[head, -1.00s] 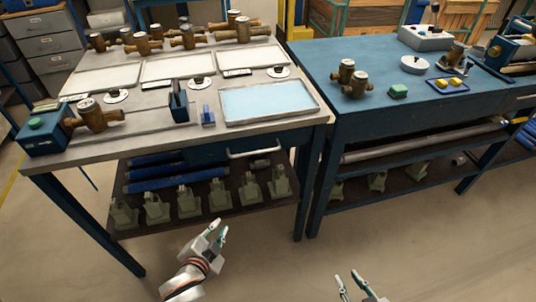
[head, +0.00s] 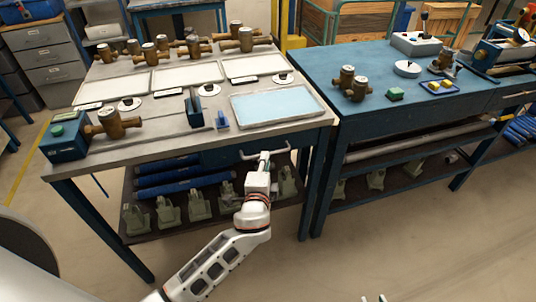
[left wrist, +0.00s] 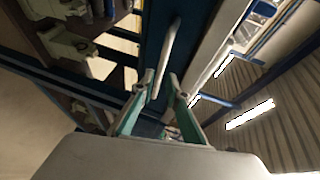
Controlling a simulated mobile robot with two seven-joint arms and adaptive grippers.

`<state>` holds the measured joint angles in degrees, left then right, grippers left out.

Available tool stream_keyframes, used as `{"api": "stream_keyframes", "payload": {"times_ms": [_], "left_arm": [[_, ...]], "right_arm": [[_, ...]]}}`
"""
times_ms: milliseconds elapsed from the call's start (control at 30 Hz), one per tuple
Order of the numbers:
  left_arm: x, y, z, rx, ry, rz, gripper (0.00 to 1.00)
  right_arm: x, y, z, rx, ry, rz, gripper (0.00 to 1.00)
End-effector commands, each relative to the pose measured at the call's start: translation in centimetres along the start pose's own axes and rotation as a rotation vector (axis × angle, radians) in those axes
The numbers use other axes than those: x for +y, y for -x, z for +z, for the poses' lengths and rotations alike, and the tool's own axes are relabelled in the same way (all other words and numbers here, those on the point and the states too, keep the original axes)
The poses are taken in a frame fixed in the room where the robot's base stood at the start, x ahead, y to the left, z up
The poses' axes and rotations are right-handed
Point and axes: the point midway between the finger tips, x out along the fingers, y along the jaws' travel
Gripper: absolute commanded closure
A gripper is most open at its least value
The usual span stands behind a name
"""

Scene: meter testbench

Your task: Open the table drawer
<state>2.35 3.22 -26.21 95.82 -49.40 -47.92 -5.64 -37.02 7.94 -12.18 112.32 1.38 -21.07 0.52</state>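The table drawer (head: 222,157) is a dark blue front under the left table's top, and it looks closed. Its pale bar handle (head: 284,151) runs along the front and is partly hidden by my left gripper (head: 264,158). In the left wrist view, the handle (left wrist: 170,52) reaches down between the fingertips of my left gripper (left wrist: 158,84). The two green-lined fingers are apart, one on each side of the bar; I cannot tell whether they touch it. Only the fingertips of my right gripper (head: 373,298) show at the bottom edge, apart and empty.
The left table (head: 165,122) carries brass meters, white trays and a blue-topped tray. Its lower shelf (head: 190,228) holds grey-green fixtures and blue tubes. A blue table (head: 375,125) stands close on the right. The floor in front is clear.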

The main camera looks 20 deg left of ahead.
Motion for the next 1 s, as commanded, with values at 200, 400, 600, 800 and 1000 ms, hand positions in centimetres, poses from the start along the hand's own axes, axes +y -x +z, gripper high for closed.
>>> {"api": "stream_keyframes", "payload": {"times_ms": [200,400,600,800,1000], "left_arm": [[0.0,-3.3,0.1,-0.001,-0.002,0.000,0.85],[0.0,-4.6,0.0,0.000,0.001,0.000,0.85],[0.1,-4.7,0.0,0.000,0.002,0.001,0.85],[0.1,-4.7,0.0,0.000,0.002,0.001,1.00],[0.1,-4.7,0.1,0.000,0.002,0.001,1.00]], "right_arm": [[0.1,-0.1,0.0,0.001,0.001,0.001,0.74],[0.1,-0.1,0.1,0.001,0.001,0.001,0.74],[0.0,0.0,0.1,0.000,0.001,0.000,0.74],[0.0,0.0,0.1,0.000,0.001,0.000,0.74],[0.0,0.0,0.1,0.000,0.000,0.000,0.74]]}}
